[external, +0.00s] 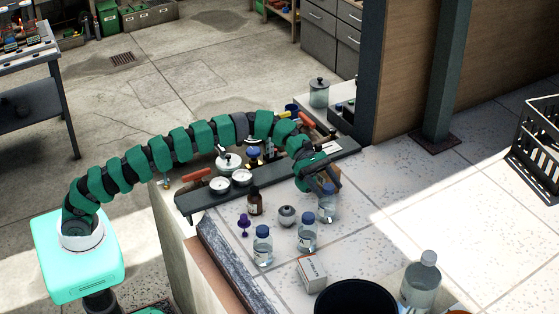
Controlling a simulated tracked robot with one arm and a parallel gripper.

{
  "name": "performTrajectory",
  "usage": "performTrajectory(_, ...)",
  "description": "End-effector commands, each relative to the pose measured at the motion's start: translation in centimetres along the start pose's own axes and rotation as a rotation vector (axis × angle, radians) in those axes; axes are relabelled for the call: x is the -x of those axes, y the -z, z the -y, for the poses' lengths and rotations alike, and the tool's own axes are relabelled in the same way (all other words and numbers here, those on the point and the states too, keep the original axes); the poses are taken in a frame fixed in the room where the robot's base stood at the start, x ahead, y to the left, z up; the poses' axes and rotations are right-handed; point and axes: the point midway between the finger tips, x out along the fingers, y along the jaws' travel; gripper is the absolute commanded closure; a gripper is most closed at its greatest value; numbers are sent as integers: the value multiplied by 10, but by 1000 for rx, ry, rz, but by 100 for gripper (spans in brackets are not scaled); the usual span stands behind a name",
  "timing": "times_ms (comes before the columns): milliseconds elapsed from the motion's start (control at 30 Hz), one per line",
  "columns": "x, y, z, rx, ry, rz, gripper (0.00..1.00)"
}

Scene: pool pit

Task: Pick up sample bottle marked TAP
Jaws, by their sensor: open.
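Several small clear bottles with blue caps stand on the pale tiled top. One bottle (262,250) is at the front left, a second bottle (307,236) stands right of it, and a third bottle (327,209) is farther back. Their labels are too small to read, so I cannot tell which is marked TAP. My gripper (323,185) is open at the end of my green segmented arm. It is at the top of the third bottle and partly hides it. I cannot tell whether the fingers touch it.
A brown bottle (255,204), a purple item (243,225) and a round grey jar (287,216) stand close by. The tiles at right are clear up to a black crate (536,150).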

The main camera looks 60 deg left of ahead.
Motion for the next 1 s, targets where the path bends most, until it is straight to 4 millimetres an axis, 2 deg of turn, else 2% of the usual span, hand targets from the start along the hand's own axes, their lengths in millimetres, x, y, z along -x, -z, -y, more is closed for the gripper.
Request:
performTrajectory(200, -30, 2, 2, 1, 4, -2, 41)
performTrajectory(500, -35, 1, 2, 2, 3, -1, 41)
performTrajectory(700, -35, 1, 2, 1, 3, -1, 97)
performTrajectory(733, -35, 1, 2, 1, 3, -1, 100)
performTrajectory(1000, -35, 1, 2, 1, 2, -1, 100)
